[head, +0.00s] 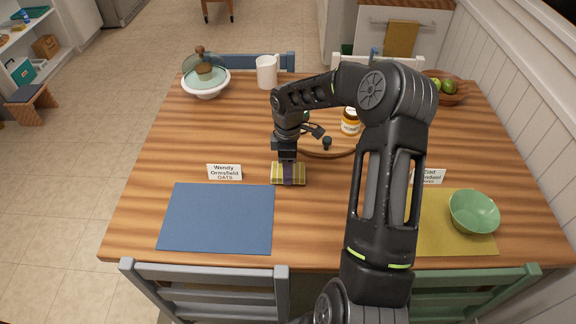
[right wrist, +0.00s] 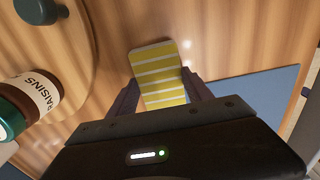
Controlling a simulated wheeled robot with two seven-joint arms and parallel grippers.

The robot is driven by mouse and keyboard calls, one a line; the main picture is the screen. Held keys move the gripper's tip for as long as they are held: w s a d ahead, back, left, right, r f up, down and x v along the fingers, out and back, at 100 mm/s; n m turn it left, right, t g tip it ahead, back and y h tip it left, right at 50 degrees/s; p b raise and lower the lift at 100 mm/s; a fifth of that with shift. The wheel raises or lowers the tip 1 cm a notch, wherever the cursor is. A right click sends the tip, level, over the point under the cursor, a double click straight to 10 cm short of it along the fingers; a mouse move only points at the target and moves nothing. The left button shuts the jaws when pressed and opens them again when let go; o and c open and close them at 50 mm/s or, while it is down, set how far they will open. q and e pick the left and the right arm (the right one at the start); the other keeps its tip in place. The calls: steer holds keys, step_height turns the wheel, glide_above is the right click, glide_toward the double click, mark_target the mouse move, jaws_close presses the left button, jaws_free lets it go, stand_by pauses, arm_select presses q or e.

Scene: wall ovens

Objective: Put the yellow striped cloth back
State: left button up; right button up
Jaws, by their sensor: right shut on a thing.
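The yellow striped cloth (head: 300,172) is a small folded piece with pale stripes, at the middle of the wooden table, right of the blue placemat. My right gripper (head: 287,178) points down over it and is shut on it. In the right wrist view the cloth (right wrist: 158,75) shows between the two fingers (right wrist: 162,100). I cannot tell whether it touches the table or hangs just above it. My left gripper is not in view.
A blue placemat (head: 217,217) and name card (head: 224,172) lie left. A green bowl (head: 473,212) stands on a yellow placemat (head: 430,238) at right. A round board with jars (head: 350,122) is behind. A white mug (head: 266,72) and domed dish (head: 206,90) stand at the back.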

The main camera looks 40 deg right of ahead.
steer(key=shift+f+b, duration=0.3)
steer(key=o, duration=1.3)
steer(key=shift+r, duration=0.1)
step_height(320, 180, up, 13)
steer(key=shift+f, duration=0.2)
stand_by(0.4)
